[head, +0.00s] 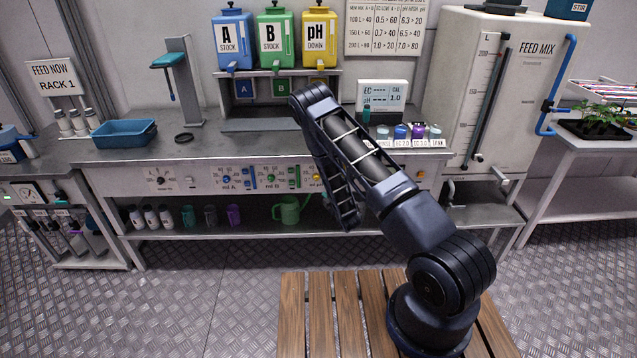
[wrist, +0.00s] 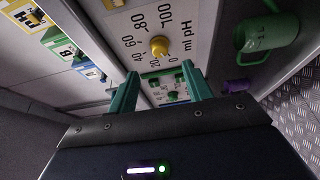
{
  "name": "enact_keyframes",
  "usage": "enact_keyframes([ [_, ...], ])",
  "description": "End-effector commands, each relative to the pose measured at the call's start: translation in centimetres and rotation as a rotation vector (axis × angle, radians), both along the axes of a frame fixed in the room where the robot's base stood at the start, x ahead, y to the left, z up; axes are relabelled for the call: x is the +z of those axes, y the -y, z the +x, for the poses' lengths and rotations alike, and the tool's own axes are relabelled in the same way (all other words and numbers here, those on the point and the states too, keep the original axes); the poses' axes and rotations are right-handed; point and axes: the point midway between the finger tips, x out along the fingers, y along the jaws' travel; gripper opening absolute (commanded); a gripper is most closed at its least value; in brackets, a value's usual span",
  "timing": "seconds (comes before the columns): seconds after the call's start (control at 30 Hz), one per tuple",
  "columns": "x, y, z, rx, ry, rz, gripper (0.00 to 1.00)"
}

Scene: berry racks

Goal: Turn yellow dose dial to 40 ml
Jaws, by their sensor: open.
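The yellow dose dial (wrist: 159,46) sits on a white panel marked "ml pH" with a scale up to 100. The panel appears turned in the wrist view. The dial's pointer is too small to read with certainty. My gripper (wrist: 160,86) is open, with its two green fingers apart and nothing held between them. The dial is ahead of the fingertips, a little beyond the gap, and untouched. In the head view a bit of the yellow dial (head: 317,177) shows on the bench's front panel beside my arm, which hides most of that panel and my gripper.
A green dial (wrist: 172,96) and its panel show between the fingers. A green jug (head: 290,210) stands on the lower shelf; it also shows in the wrist view (wrist: 268,40). A purple cup (head: 233,214) stands left of it. The bench top (head: 230,150) overhangs the dial panels.

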Motion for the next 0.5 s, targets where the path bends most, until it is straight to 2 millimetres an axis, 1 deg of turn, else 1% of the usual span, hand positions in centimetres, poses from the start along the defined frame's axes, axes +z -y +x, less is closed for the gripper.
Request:
enact_keyframes([
  [0.03, 0.1, -0.4, 0.9, 0.001, 0.002, 0.002, 0.50],
  [0.1, 0.1, -0.9, 2.0, 0.001, 0.002, 0.002, 0.50],
  [0.3, 0.1, -2.1, 5.0, 0.001, 0.002, 0.001, 0.50],
  [0.5, 0.0, -2.8, 6.8, 0.000, 0.000, 0.000, 0.50],
])
